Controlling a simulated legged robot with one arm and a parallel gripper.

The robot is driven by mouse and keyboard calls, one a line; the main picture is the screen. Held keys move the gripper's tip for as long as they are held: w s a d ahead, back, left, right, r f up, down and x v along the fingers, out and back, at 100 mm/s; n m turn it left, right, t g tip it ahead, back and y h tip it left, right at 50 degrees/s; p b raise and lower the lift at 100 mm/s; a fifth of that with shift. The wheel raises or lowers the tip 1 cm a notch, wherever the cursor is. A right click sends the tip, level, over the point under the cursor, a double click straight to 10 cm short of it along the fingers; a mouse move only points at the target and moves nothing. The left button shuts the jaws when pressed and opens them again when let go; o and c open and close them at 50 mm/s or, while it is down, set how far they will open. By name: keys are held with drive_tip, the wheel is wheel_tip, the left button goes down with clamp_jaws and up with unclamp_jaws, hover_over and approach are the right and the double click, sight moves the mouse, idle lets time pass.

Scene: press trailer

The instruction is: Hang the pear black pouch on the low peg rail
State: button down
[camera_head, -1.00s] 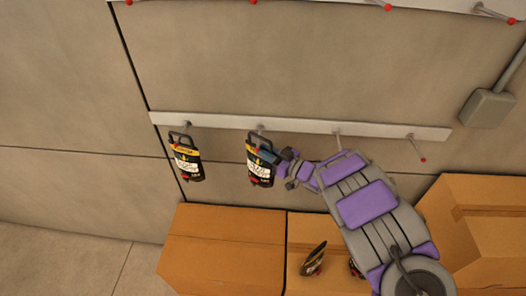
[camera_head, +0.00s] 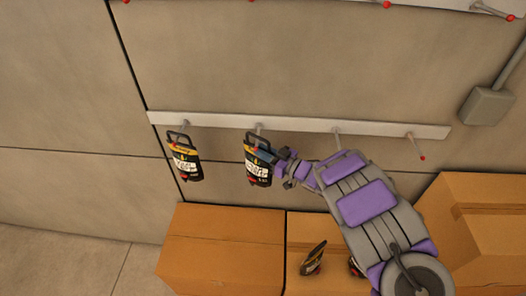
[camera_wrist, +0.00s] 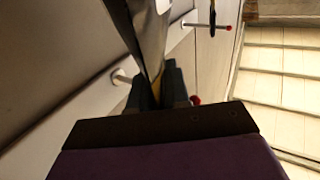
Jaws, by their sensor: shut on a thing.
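A black pouch (camera_head: 257,165) with a yellow band, a white label and a loop handle is at the second peg from the left of the low peg rail (camera_head: 300,124). My gripper (camera_head: 268,156) is shut on this pouch at its right side. In the wrist view the pouch (camera_wrist: 150,35) is seen edge-on between the fingers of my gripper (camera_wrist: 160,88). Its handle overlaps the peg in the head view; I cannot tell whether the peg passes through it. A similar pouch (camera_head: 184,160) hangs on the leftmost peg.
The two right pegs of the low rail are bare, including one with a red tip (camera_head: 422,157). Cardboard boxes (camera_head: 222,238) stand below. A dark pouch (camera_head: 313,260) rests on one, and another is partly hidden by my arm. A higher rail (camera_head: 320,3) has red-tipped pegs.

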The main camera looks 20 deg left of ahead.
drive_tip(key=shift+w+a+f, duration=0.25)
drive_tip(key=shift+a, duration=0.05)
idle(0.5)
drive_tip(key=c, duration=1)
unclamp_jaws()
drive_tip(key=shift+s+f, duration=0.1)
